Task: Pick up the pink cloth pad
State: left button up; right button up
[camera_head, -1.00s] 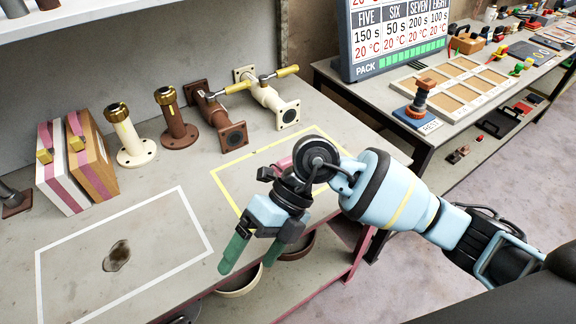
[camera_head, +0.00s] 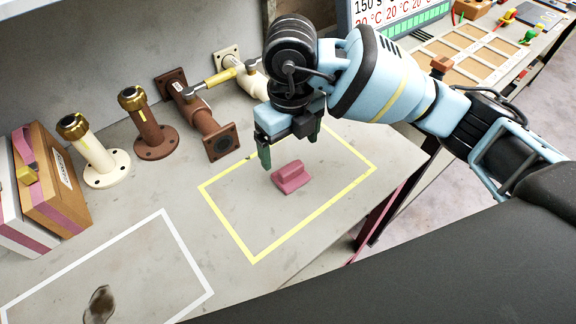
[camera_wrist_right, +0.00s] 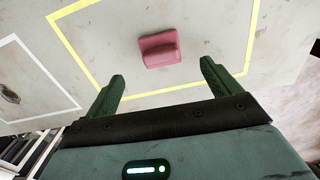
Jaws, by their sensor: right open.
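The pink cloth pad (camera_head: 290,176) lies on the grey bench inside a yellow outlined rectangle (camera_head: 230,228). In the right wrist view the pad (camera_wrist_right: 160,49) sits ahead of the fingertips, between their lines. My right gripper (camera_head: 290,155) is open and empty, above the bench just behind the pad in the head view. Its two green fingers (camera_wrist_right: 164,74) are spread apart in the wrist view and do not touch the pad. My left gripper is not in view.
Flanged pipes stand and lie along the back: a cream one (camera_head: 98,158), a brown one (camera_head: 150,128) and a brown valve pipe (camera_head: 207,125). Boxes (camera_head: 50,190) stand at the left. A white outlined area (camera_head: 195,270) with a dark stain (camera_head: 99,304) is at front left.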

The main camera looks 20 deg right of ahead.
aim_at(291, 167)
jog(key=shift+s+f, duration=0.25)
jog(key=shift+f, duration=0.05)
jog(key=shift+w+d+f, duration=0.1)
jog(key=shift+f, duration=3.5)
jog(key=c, duration=1.1)
jog(key=shift+o, duration=0.2)
jog(key=shift+r, duration=0.1)
jog(key=shift+r, duration=0.35)
notch_tip(291, 167, up, 3)
jog(key=shift+f, duration=0.1)
jog(key=s+a, duration=0.3)
jog(key=s, duration=0.1)
jog(key=s+a+r, duration=0.1)
jog(key=s+a, duration=0.6)
jog(key=s, duration=0.1)
jog(key=shift+s+a+r, duration=0.15)
jog(key=shift+r, duration=0.05)
